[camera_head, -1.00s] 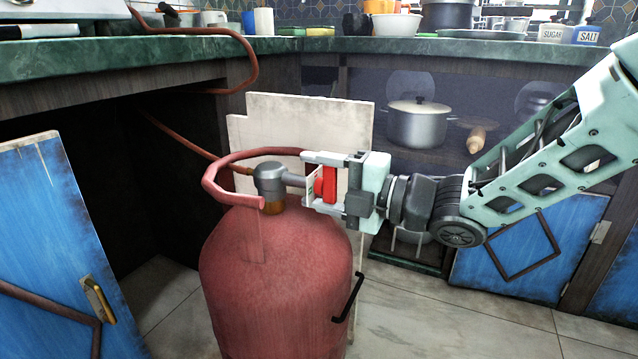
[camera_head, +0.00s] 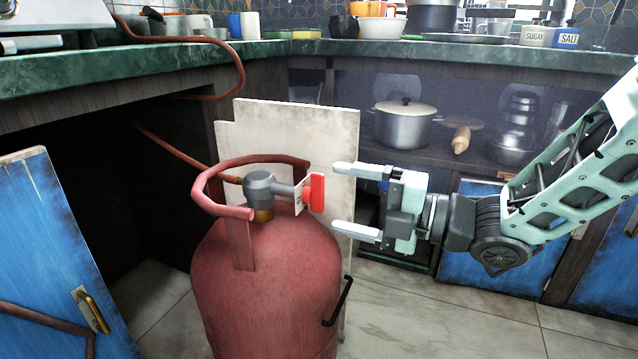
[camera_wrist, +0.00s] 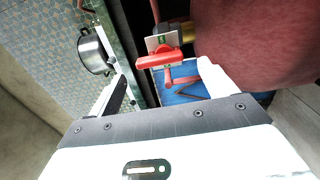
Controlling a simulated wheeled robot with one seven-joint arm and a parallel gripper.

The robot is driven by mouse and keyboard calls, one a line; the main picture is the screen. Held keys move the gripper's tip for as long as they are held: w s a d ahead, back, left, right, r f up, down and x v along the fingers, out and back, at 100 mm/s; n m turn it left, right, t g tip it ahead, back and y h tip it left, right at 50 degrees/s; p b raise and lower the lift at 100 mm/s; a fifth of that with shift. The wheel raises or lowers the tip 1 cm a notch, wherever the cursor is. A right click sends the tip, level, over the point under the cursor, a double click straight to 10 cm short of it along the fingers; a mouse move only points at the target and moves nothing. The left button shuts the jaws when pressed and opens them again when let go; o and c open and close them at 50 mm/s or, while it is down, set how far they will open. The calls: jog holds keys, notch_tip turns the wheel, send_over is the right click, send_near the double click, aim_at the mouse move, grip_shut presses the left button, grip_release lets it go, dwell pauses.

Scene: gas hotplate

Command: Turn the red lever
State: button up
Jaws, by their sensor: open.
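The red lever (camera_head: 317,191) sits on the end of the grey regulator (camera_head: 262,186) on top of the red gas cylinder (camera_head: 262,285). It stands upright in the head view, beside a small white plate. The lever (camera_wrist: 157,61) also shows in the wrist view, beyond the fingertips. My gripper (camera_head: 346,201) is to the right of the lever, apart from it, with its fingers spread and nothing between them. In the wrist view my gripper (camera_wrist: 166,82) shows one finger on each side, with the lever between and ahead of them.
A pale board (camera_head: 290,135) stands behind the cylinder. The cylinder's ring handle (camera_head: 207,190) curves around the regulator. A green counter (camera_head: 270,48) runs above. An open blue door (camera_head: 50,250) is at the left. A pot (camera_head: 403,124) stands on the shelf behind.

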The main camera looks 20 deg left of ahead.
jog(key=d+p, duration=0.2)
jog(key=d, duration=0.8)
jog(key=shift+s, duration=0.45)
jog(key=s+d+r+m+g+h+p, duration=0.1)
jog(key=s+d+m+h+p, duration=0.3)
jog(key=s+d+m+h, duration=0.75)
jog(key=s+d+r+m+h+p, duration=0.1)
jog(key=s+d+m+h+p, duration=0.25)
jog(key=s+m+h, duration=0.85)
jog(key=w+r+m+y+p, duration=0.1)
jog(key=r+m+y+p, duration=0.1)
jog(key=r+p, duration=1.7)
jog(key=w+r+m+y+p, duration=0.2)
jog(key=r+y+p, duration=0.2)
jog(key=r+p, duration=1.5)
jog(key=shift+a+p, duration=0.15)
jog(key=shift+p, duration=0.15)
